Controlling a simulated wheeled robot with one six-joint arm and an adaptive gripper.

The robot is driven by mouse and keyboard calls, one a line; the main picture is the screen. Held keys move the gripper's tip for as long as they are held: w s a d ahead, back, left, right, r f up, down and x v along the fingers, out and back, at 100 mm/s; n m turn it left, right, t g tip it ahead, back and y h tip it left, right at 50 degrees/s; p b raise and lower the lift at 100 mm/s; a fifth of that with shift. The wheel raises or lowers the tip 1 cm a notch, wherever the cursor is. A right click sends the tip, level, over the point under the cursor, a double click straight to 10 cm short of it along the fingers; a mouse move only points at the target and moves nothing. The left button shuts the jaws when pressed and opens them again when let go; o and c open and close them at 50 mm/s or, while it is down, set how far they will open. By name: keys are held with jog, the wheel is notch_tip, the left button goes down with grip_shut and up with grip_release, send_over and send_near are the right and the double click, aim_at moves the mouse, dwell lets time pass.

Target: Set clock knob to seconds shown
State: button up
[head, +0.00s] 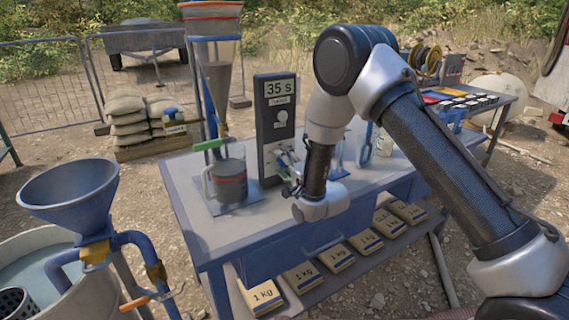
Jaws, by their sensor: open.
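The clock (275,125) is a dark upright panel standing on the blue-framed table. Its display at the top reads "35 s". The knob's setting is too small to read. My gripper (283,163) is in front of the lower part of the panel, below the knob, with its jaws open and empty. I cannot tell whether it touches the panel. My wrist hides part of the table to the right of the clock.
A clear jug (229,181) stands left of the clock, under a tall funnel (215,75) with a green-handled valve. A blue hopper (70,195) and a round tank are at front left. The table's front left top is bare. Several 1 kg bags (300,277) lie on the lower shelf.

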jog(key=v, duration=1.2)
jog(key=w+d+r+n+g+h, duration=0.15)
jog(key=w+d+r+h, duration=0.25)
jog(key=d+r, duration=0.4)
jog(key=s+d+r+n+g+h, duration=0.2)
jog(key=s+d+r+n+g, duration=0.15)
jog(key=d+r, duration=0.4)
jog(key=s+d+r+n+g+h, duration=0.1)
jog(key=s+d+g, duration=0.1)
jog(key=s+d, duration=0.4)
jog(key=s+d+r+n+g+h, duration=0.1)
jog(key=s+d, duration=0.5)
jog(key=s, duration=0.8)
jog(key=s+d+r+n+g+h, duration=0.2)
jog(key=s+d, duration=0.4)
jog(key=s, duration=0.4)
jog(key=shift+s+r+g, duration=0.3)
jog(key=shift+s+r, duration=0.05)
jog(key=shift+r, duration=0.25)
